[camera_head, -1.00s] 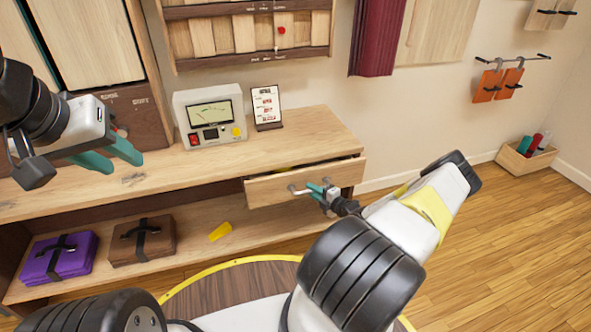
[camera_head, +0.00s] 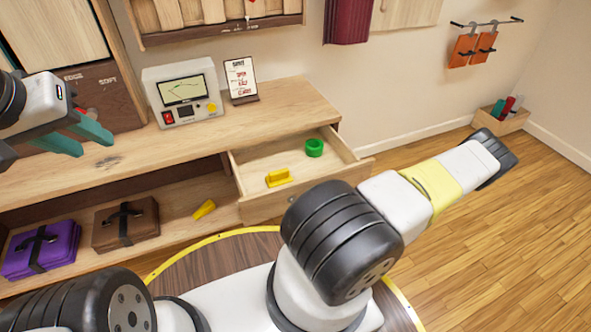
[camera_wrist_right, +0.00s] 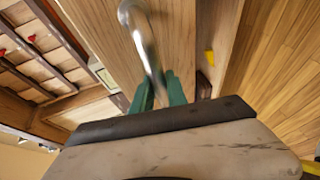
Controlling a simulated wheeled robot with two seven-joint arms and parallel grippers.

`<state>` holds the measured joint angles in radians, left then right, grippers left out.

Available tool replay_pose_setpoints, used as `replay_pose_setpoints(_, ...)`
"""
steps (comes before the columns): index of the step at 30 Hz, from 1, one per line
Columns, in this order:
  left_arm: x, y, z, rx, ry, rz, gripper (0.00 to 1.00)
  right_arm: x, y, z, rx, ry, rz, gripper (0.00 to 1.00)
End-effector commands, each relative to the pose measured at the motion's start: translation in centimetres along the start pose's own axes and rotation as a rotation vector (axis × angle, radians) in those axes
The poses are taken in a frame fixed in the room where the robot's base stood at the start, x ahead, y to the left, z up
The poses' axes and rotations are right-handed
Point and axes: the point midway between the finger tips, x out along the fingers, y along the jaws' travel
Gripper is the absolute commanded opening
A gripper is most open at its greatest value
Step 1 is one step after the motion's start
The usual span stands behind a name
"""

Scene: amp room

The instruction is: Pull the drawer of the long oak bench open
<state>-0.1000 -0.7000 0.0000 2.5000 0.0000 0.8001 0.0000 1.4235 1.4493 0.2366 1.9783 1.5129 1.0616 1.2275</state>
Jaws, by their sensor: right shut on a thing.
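The long oak bench (camera_head: 290,100) runs along the wall, and its drawer (camera_head: 262,208) is pulled well out. In the drawer lie a yellow block-like piece (camera_head: 278,178) and a green ring (camera_head: 314,148). My right gripper (camera_wrist_right: 160,92) is shut on the curved metal drawer handle (camera_wrist_right: 143,38) in the right wrist view. In the head view my right arm hides that gripper and the handle. My left gripper (camera_head: 85,138) is open and empty above the left part of the bench top.
A meter box (camera_head: 183,92) and a small sign (camera_head: 241,80) stand on the bench top. Purple (camera_head: 42,248) and brown (camera_head: 126,224) cases and a yellow piece (camera_head: 204,209) sit on the lower shelf.

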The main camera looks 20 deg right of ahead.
Motion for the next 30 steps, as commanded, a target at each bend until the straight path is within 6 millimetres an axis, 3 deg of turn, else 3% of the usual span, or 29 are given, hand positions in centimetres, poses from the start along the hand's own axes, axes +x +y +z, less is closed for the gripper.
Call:
replay_pose_setpoints(15, 0.00, 0.00, 0.00, 0.000, 0.000, 0.000, 0.36, -0.68, -0.20, -0.25, -0.001, 0.000, -0.002, 0.00)
replay_pose_setpoints(16, 0.00, 0.00, 0.00, 0.000, 0.000, 0.000, 0.36, -0.68, -0.20, -0.25, -0.001, 0.001, -0.002, 0.24)
replay_pose_setpoints(18, 0.00, 0.00, 0.00, 0.000, 0.000, 0.000, 0.36, -0.67, -0.19, -0.25, -0.001, 0.000, -0.002, 0.38)
replay_pose_setpoints(30, 0.00, 0.00, 0.00, 0.000, 0.000, 0.000, 0.36, -1.16, -0.16, -0.19, -0.001, -0.001, -0.001, 0.40)
